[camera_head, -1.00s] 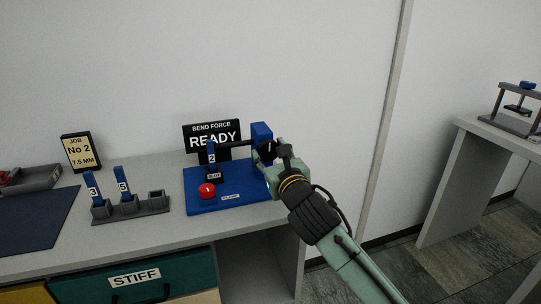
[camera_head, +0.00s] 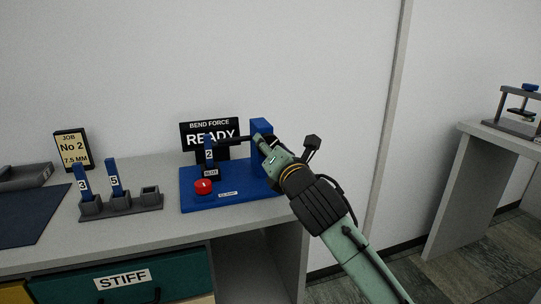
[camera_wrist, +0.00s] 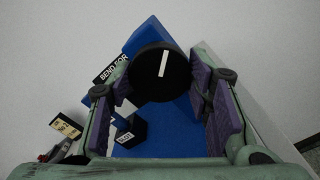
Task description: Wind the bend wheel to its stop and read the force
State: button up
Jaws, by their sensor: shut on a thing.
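The blue bend press stands on the bench, its base plate (camera_head: 250,201) flat and its upright block (camera_head: 261,128) at the right rear. Strip 2 (camera_head: 209,152) stands upright in the press's slot holder. The black bend wheel (camera_wrist: 158,75), with a white mark close to upright, shows in the wrist view; in the head view my gripper mostly hides it. My gripper (camera_head: 268,151) is shut on the wheel, purple pads either side of it in the wrist view (camera_wrist: 155,88). The force display (camera_head: 212,135) behind reads READY. A red button (camera_head: 203,187) sits at the base's front left.
A grey rack (camera_head: 122,206) left of the press holds strips 3 (camera_head: 81,180) and 5 (camera_head: 114,178). A job sign (camera_head: 72,148) reads No 2, 7.5 MM. A STIFF drawer (camera_head: 123,279) is below. Another press (camera_head: 521,112) stands on the right table.

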jog(key=m+b, duration=0.1)
jog(key=m, duration=0.4)
jog(key=shift+f+m, duration=0.1)
jog(key=shift+m, duration=0.2)
jog(key=m, duration=0.4)
jog(key=shift+b, duration=0.35)
jog(key=m+p, duration=0.1)
jog(key=m, duration=0.5)
jog(key=m+p, duration=0.2)
jog(key=m, duration=0.3)
jog(key=m+p, duration=0.3)
jog(key=m, duration=0.2)
jog(key=shift+m+p, duration=0.4)
jog(key=m+p, duration=0.4)
jog(key=m, duration=0.1)
jog(key=shift+r, duration=0.2)
jog(key=m+p, duration=0.4)
jog(key=m, duration=0.1)
jog(key=shift+m, duration=0.4)
jog(key=m+p, duration=0.2)
jog(key=m, duration=0.2)
jog(key=shift+f+m+p, duration=0.15)
jog(key=shift+m+p, duration=0.25)
